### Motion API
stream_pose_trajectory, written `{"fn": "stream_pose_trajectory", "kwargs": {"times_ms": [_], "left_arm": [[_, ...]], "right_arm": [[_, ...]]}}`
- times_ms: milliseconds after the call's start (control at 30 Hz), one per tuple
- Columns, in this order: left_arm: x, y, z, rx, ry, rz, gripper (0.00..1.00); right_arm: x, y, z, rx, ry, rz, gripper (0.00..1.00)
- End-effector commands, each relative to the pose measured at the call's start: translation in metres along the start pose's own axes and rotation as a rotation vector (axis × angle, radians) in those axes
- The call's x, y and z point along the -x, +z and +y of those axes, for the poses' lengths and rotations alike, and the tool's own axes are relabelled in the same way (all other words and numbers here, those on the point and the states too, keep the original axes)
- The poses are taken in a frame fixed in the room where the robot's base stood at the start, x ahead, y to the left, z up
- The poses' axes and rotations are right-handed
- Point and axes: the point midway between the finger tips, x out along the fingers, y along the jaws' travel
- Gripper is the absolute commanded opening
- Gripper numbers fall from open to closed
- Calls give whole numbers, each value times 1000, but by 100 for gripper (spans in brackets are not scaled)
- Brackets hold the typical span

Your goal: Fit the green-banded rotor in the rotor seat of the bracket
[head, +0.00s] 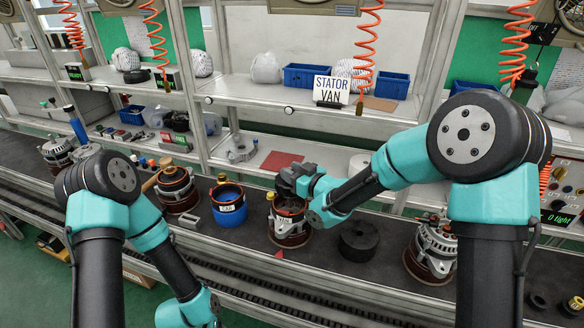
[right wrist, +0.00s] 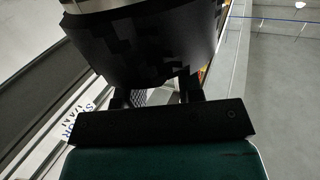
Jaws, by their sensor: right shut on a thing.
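My right gripper (head: 284,182) is above the red-brown ringed housing (head: 291,228) with a white label, near the middle of the bench in the head view. In the right wrist view it is shut on a large dark cylindrical part (right wrist: 145,45) with a pale metal edge at the top. No green band shows on this part, so I cannot tell if it is the green-banded rotor. In the head view I cannot tell whether the part touches the housing. The rotor seat is not clearly visible. My left arm runs off the bottom edge, its gripper out of view.
A blue pot (head: 228,211) and another red-brown unit (head: 177,192) stand left of the housing. A black cylinder (head: 358,241) and a silver-topped alternator (head: 432,248) stand right. Shelves with a STATOR VAN sign (head: 331,90) and hanging orange coiled hoses are behind.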

Motion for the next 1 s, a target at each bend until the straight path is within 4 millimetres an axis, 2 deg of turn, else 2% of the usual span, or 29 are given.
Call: {"fn": "stream_pose_trajectory", "kwargs": {"times_ms": [400, 1000], "left_arm": [[0, 0, 0, 0, 0, 0, 57], [0, 0, 0, 0, 0, 0, 57]], "right_arm": [[-1, 11, 1, 3, 1, 10, 0], [-1, 11, 0, 3, 1, 10, 0]]}}
